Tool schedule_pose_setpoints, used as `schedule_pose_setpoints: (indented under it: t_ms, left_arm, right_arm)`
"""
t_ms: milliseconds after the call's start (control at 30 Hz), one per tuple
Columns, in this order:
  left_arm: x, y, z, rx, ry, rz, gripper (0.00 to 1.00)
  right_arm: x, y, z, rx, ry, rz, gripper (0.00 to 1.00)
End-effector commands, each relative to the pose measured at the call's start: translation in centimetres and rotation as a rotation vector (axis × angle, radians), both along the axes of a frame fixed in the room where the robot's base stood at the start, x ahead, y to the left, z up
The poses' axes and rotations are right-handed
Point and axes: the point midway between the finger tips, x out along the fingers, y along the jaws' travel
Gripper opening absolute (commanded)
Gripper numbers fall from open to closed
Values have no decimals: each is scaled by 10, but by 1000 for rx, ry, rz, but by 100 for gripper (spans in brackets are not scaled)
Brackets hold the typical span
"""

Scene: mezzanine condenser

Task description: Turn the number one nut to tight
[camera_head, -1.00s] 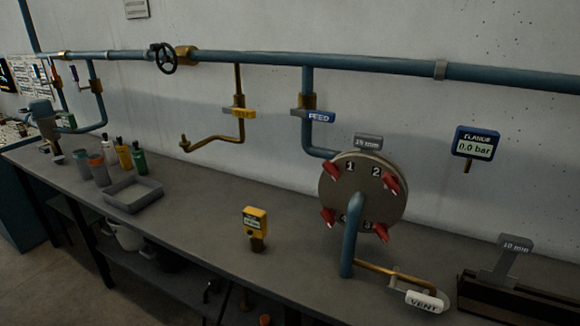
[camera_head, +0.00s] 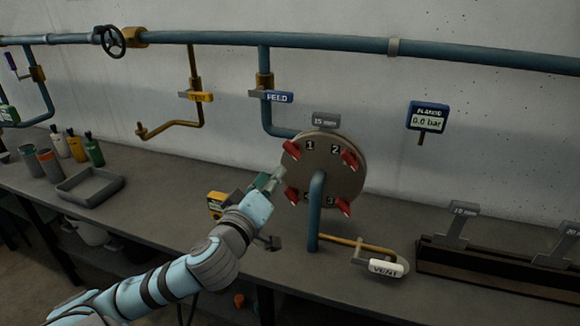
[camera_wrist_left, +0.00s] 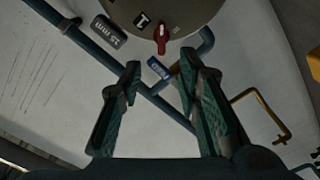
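The round grey flange plate (camera_head: 322,165) stands upright on the bench with several red nuts around its face. The number one nut (camera_head: 291,150) is at its upper left, beside the black "1" label. In the left wrist view the red nut (camera_wrist_left: 161,38) sits at the plate's edge near the "1" tile, ahead of the fingertips. My left gripper (camera_head: 276,178) is near the plate's left edge, below the number one nut. Its green fingers (camera_wrist_left: 159,72) are apart with nothing between them in the wrist view. My right gripper is not in view.
A yellow meter (camera_head: 216,203) is partly behind my left arm. The flange gauge (camera_head: 427,117) reads 0.0 bar. A grey tray (camera_head: 90,187) and bottles stand at left.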

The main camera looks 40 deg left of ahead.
Motion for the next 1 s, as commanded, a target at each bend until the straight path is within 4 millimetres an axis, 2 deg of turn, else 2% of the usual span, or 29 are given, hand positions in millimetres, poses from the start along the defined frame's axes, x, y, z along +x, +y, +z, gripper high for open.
schedule_pose_setpoints:
  t_ms: [33, 100, 200, 233, 300, 400, 500, 633, 867, 1000]
  left_arm:
    - [4, 1, -13, 5, -6, -1, 31]
    - [12, 6, -14, 8, -2, 4, 31]
    - [36, 13, -12, 2, -3, 1, 31]
    - [46, 18, -8, -3, 5, 4, 31]
    - [67, 24, -3, -3, 6, 1, 31]
    - [91, 32, -2, 0, 8, 0, 31]
    - [106, 37, -2, 3, 7, 0, 31]
    - [115, 40, -2, 6, 8, -1, 31]
    - [116, 41, -3, 7, 8, -1, 31]
    - [116, 41, -3, 7, 8, -1, 12]
  right_arm:
    - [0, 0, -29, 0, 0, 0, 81]
    - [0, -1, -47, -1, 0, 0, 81]
    - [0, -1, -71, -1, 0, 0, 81]
    - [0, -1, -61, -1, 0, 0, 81]
    - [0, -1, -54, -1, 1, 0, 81]
    - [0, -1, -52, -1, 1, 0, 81]
    - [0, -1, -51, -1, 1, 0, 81]
    - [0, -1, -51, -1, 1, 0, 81]
    - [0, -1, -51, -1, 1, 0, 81]
    - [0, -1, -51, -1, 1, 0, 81]
